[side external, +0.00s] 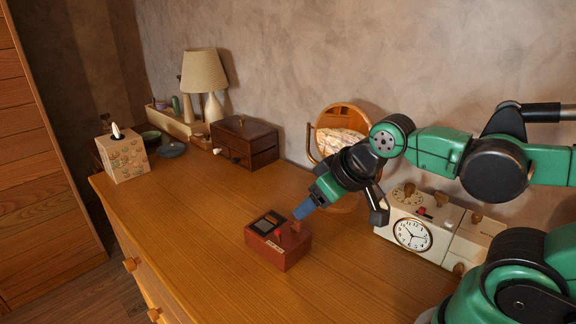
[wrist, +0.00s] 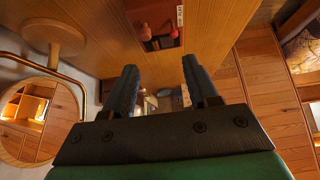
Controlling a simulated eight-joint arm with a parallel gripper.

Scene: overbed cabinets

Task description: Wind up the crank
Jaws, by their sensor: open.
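A small reddish-brown box (side external: 280,252) sits on the wooden cabinet top, with a dark panel, a small red part (side external: 278,234) and a brown upright knob (side external: 297,227) on top. I cannot tell which of these parts is the crank. My gripper (side external: 301,212) points down to the left, with its blue-grey fingers just above or beside the brown knob. In the wrist view the two fingers (wrist: 160,68) are apart with nothing held between them. The box (wrist: 155,14) shows beyond the fingertips there, partly cut off by the top edge.
A cream clock unit (side external: 412,234) and a round mirror (side external: 341,128) stand right of and behind the gripper. A dark wooden drawer box (side external: 244,142), a lamp (side external: 204,74) and a tissue box (side external: 123,158) stand farther left. The cabinet top left of the reddish box is clear.

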